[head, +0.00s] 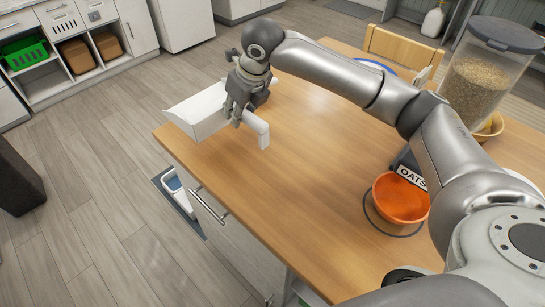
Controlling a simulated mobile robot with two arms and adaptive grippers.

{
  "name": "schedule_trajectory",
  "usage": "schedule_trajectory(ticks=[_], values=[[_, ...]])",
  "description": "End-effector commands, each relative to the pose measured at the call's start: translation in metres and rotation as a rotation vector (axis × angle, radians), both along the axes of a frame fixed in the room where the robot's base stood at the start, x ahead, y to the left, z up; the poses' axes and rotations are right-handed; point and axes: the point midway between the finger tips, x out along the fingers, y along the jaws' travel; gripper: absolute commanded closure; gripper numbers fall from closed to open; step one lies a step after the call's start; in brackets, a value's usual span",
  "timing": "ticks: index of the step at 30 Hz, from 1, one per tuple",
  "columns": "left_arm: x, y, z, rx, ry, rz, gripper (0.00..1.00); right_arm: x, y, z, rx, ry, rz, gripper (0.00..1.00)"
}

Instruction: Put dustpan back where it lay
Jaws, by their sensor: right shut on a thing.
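The white dustpan (198,112) is at the far left corner of the wooden table in the head view. Its pan reaches out past the table's left edge, and its handle (256,128) points to the right over the tabletop. My right gripper (238,112) is shut on the dustpan near where pan and handle meet, and its fingers hide that part. I cannot tell whether the dustpan touches the table. My left gripper is not in view.
The wooden tabletop (290,190) is clear in the middle. An orange bowl (399,200), an OATS box (409,174) and a tall grain container (488,85) stand at the right. A wooden chair (404,47) is behind. A blue-grey mat (184,204) lies on the floor.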

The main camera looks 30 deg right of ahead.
Motion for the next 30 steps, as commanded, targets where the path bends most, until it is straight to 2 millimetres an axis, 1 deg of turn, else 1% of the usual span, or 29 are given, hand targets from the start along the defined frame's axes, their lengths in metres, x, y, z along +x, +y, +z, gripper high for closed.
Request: schedule_trajectory(ticks=[1,7,9,12,15,20,22,27,30], values=[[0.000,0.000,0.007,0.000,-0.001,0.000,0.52,-0.011,-0.008,-0.002,-0.002,0.002,-0.002,1.00],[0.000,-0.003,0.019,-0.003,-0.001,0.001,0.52,-0.048,-0.034,-0.022,-0.002,0.003,-0.003,1.00],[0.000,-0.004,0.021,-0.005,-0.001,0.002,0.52,-0.058,-0.040,-0.039,-0.002,0.007,-0.003,1.00],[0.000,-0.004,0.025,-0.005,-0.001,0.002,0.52,-0.069,-0.047,-0.055,-0.001,0.005,-0.003,1.00],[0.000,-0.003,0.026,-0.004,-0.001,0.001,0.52,-0.076,-0.051,-0.066,0.000,0.002,-0.001,1.00],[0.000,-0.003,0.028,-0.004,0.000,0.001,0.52,-0.082,-0.056,-0.076,0.000,0.001,-0.002,1.00],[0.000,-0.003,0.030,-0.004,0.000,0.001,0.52,-0.088,-0.059,-0.083,-0.001,0.004,-0.001,1.00],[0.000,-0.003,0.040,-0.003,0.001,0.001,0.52,-0.087,-0.059,-0.106,0.000,0.003,-0.001,1.00],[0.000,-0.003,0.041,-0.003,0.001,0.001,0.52,-0.087,-0.058,-0.112,0.001,-0.001,0.000,1.00]])
